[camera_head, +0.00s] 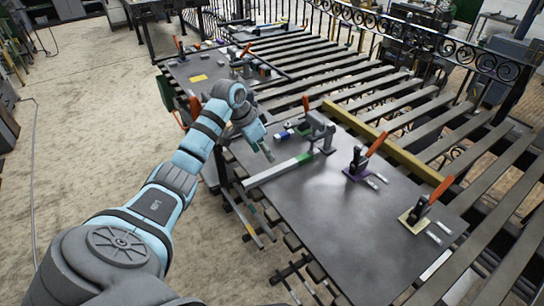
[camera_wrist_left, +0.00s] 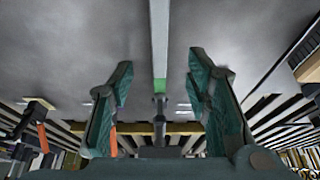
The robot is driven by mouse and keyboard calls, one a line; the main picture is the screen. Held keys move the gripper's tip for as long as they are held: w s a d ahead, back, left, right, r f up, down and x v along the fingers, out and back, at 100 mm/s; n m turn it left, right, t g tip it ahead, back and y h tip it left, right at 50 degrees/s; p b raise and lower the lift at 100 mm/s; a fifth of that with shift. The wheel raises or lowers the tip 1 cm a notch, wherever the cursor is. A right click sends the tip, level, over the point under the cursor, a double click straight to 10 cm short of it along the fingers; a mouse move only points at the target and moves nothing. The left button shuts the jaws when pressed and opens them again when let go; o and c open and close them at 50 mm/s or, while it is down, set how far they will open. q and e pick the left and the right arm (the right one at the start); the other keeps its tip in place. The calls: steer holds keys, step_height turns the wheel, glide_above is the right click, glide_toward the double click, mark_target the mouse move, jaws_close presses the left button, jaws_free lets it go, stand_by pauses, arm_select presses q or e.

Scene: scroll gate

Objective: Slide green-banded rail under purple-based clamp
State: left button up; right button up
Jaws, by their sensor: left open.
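The green-banded rail is a long pale bar (camera_head: 272,172) lying on the dark table, with its green band (camera_head: 304,158) near its far end. In the left wrist view the rail (camera_wrist_left: 159,40) runs down the middle, with the green band (camera_wrist_left: 159,86) between the fingers. My left gripper (camera_head: 264,150) is open beside the rail; in the wrist view its open fingers (camera_wrist_left: 160,72) stand on either side of the rail, apart from it. The purple-based clamp (camera_head: 354,168), with an orange handle, stands right of the rail's green end, apart from it. My right gripper is not in view.
A grey clamp (camera_head: 320,130) stands just behind the green end. A blue-banded bar (camera_head: 286,133) lies behind the rail. A yellow-based clamp (camera_head: 420,213) stands at the right. A yellow beam (camera_head: 380,138) runs along the back edge. The table front (camera_head: 340,235) is clear.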

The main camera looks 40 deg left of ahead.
mark_target(276, 168)
arm_select(q)
steer(key=x, duration=0.4)
steer(key=shift+s+d+f+b, duration=0.15)
steer(key=shift+d+f+b, duration=0.05)
steer(key=shift+f+b, duration=0.2)
steer(key=x, duration=0.3)
steer(key=b+x, duration=0.1)
steer(key=x, duration=0.1)
steer(key=shift+w+a+f, duration=0.15)
steer(key=shift+w+f, duration=0.05)
steer(key=shift+w, duration=0.3)
steer(key=shift+s+r, duration=0.15)
steer(key=shift+s, duration=0.15)
steer(key=shift+c, duration=0.6)
steer(key=shift+w, duration=0.15)
jaws_close()
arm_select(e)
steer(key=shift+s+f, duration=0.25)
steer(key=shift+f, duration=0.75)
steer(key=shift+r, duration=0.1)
